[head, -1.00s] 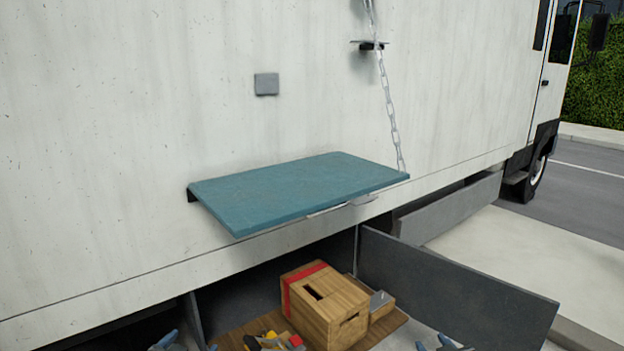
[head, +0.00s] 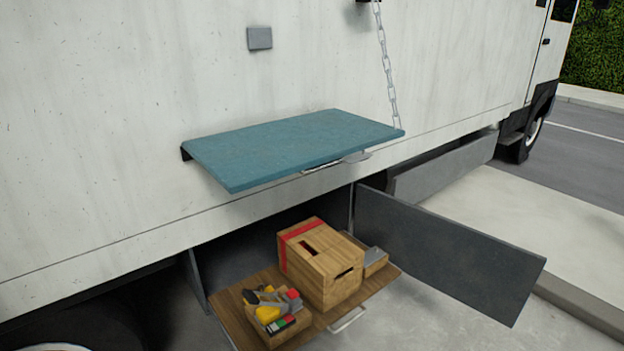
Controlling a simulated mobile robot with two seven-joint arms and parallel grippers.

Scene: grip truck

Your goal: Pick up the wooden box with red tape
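The wooden box with red tape (head: 331,277) sits upright on a wooden pull-out tray (head: 237,325) in the truck's open lower compartment. A red tape band (head: 301,231) crosses its top near the left end. A dark slot shows in its top and another in its right-hand face. It stands between a small open wooden box of tools (head: 285,340) on the left and a smaller wooden box with a grey item (head: 375,262) on the right. Neither of my grippers shows in the head view now.
A teal fold-down shelf (head: 290,150) juts out above the compartment, held by a chain (head: 387,75). An open grey door panel (head: 450,258) stands out to the right of the tray. The tray has a metal handle (head: 347,320). Pavement in front is clear.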

